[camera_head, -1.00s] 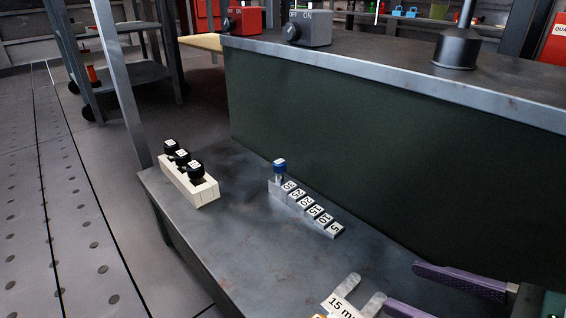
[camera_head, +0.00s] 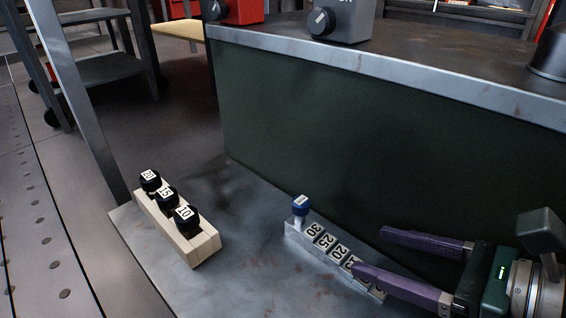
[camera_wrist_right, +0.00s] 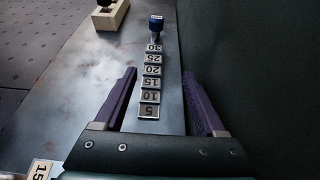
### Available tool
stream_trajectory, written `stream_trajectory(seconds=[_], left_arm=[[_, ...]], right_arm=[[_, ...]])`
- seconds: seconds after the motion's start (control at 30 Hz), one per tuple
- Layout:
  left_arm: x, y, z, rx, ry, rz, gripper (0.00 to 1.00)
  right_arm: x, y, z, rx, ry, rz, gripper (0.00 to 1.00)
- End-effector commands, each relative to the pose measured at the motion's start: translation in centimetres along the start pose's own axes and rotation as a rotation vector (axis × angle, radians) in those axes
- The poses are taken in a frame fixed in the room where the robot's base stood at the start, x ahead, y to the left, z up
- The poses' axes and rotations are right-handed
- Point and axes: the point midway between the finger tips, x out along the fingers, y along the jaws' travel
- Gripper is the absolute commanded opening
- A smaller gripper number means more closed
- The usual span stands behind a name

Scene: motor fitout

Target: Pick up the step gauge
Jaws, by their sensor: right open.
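The step gauge (camera_head: 322,246) is a grey stepped metal block with number plates such as 30, 25 and 20 and a blue-topped knob (camera_head: 300,205) at its high end. It lies on the grey metal shelf. In the right wrist view the step gauge (camera_wrist_right: 151,82) runs away from me, with the 5 plate nearest. My right gripper (camera_head: 370,252) is open, its purple fingers spread, and hides the low end of the gauge in the head view. In the right wrist view its fingertips (camera_wrist_right: 160,75) lie either side of the gauge's lower steps. My left gripper is not in view.
A cream block (camera_head: 180,229) with black numbered knobs stands on the shelf (camera_head: 250,280) to the left. A dark green panel (camera_head: 370,140) rises behind the gauge, close to the right gripper. A labelled 15 piece (camera_wrist_right: 40,170) shows at lower left in the wrist view.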

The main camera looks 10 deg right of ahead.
Motion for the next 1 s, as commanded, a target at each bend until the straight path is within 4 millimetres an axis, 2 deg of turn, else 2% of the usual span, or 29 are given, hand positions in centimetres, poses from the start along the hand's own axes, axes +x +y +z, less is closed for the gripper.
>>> stream_trajectory(seconds=[0.1,0.27,0.5,0.6,0.87,1.0], left_arm=[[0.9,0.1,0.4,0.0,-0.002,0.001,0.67],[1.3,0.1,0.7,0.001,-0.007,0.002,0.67],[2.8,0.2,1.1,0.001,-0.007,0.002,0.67],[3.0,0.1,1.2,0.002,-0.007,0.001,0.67],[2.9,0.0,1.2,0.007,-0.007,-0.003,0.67],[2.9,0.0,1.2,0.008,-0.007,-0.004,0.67]], right_arm=[[2.0,0.0,-0.2,-0.001,-0.002,-0.001,0.72],[3.3,0.1,-0.2,-0.001,-0.001,0.0,0.72],[7.0,0.7,-0.5,0.0,-0.002,-0.001,0.72],[7.9,0.7,-0.4,0.0,0.0,0.0,0.72],[8.1,0.7,-0.3,0.001,0.001,0.0,0.72],[8.0,0.7,-0.3,0.001,0.001,0.0,0.57]])
